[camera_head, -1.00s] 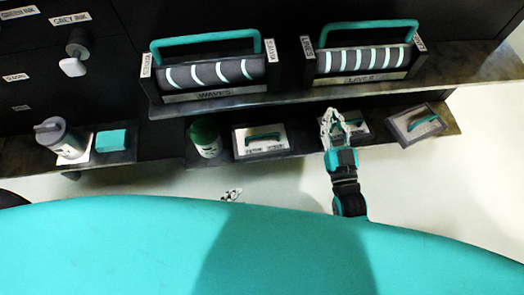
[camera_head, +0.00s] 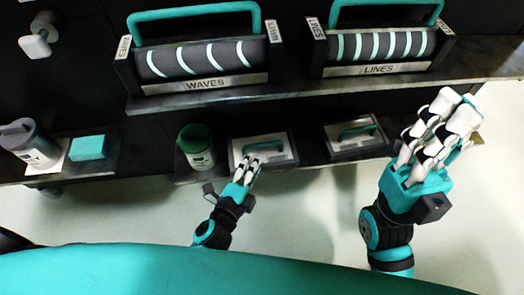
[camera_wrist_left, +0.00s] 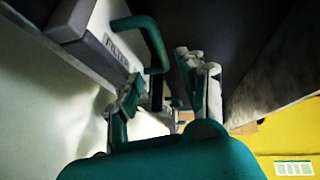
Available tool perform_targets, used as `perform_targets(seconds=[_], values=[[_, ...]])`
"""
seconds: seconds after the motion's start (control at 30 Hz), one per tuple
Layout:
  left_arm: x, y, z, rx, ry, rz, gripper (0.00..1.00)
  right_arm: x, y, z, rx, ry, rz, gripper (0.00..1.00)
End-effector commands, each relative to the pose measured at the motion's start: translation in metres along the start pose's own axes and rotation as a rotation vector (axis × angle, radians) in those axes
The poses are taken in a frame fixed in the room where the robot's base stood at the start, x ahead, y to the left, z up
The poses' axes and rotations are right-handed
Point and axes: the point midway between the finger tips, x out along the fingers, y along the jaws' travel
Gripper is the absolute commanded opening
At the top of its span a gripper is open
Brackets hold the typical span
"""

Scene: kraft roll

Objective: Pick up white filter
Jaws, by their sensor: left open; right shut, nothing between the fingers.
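A pale, flat filter box (camera_head: 240,146) with a teal handle (camera_head: 265,142) lies on the lower shelf in the head view. In the left wrist view the box (camera_wrist_left: 88,42) shows a label reading "FILTER", and its teal handle (camera_wrist_left: 152,40) rises near the fingers. Whether it is the white one I cannot read. My left gripper (camera_head: 248,168) is open at the box's front edge, partly covering it. In the wrist view the open fingers (camera_wrist_left: 163,90) are just short of the handle, with no clear grip. My right gripper (camera_head: 445,120) is shut and empty, raised at the right.
A similar handled box (camera_head: 350,146) lies to the right. A green-lidded canister (camera_head: 198,155) stands to the left, with a teal block (camera_head: 89,147) and grey cup (camera_head: 32,145) farther left. The upper shelf edge (camera_head: 300,84) overhangs, carrying the WAVES (camera_head: 205,60) and LINES (camera_head: 378,48) rollers.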

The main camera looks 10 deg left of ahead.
Motion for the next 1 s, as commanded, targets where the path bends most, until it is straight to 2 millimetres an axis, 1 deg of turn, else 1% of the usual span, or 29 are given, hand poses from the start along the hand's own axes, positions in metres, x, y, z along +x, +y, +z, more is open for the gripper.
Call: perform_targets(seconds=[0.03,0.1,0.2,0.37,0.53,0.6,0.67,0.77,0.97,1.0], values=[[0.011,0.0,0.0,0.002,0.002,-0.002,0.4,-0.002,0.0,0.001,0.0,-0.001,0.0,0.0],[0.021,0.001,0.0,0.001,0.001,-0.001,0.4,-0.004,0.0,0.001,0.0,-0.002,0.0,0.0],[0.031,0.0,0.0,0.0,0.001,0.0,0.4,-0.004,0.0,0.001,-0.001,-0.003,0.0,0.0],[0.04,0.0,0.001,0.0,0.001,0.0,0.4,-0.006,0.0,0.002,-0.001,-0.003,0.0,0.0],[0.066,-0.004,0.004,0.002,0.001,-0.002,0.4,-0.01,0.0,0.003,-0.001,-0.004,0.0,0.0],[0.075,-0.003,0.004,0.0,0.001,0.0,0.4,-0.012,0.0,0.003,0.0,-0.004,0.0,0.0],[0.081,-0.003,0.003,0.0,0.001,-0.001,0.4,-0.013,0.0,0.004,0.0,-0.004,0.0,0.0],[0.086,-0.003,0.004,-0.001,-0.001,0.002,0.4,-0.014,0.0,0.004,0.0,-0.004,0.0,0.0],[0.086,-0.004,0.004,-0.002,-0.001,0.002,0.4,-0.013,0.0,0.004,0.0,-0.005,0.0,0.0],[0.086,-0.004,0.004,-0.002,-0.001,0.002,0.36,-0.013,0.0,0.004,0.0,-0.005,0.0,0.0]])
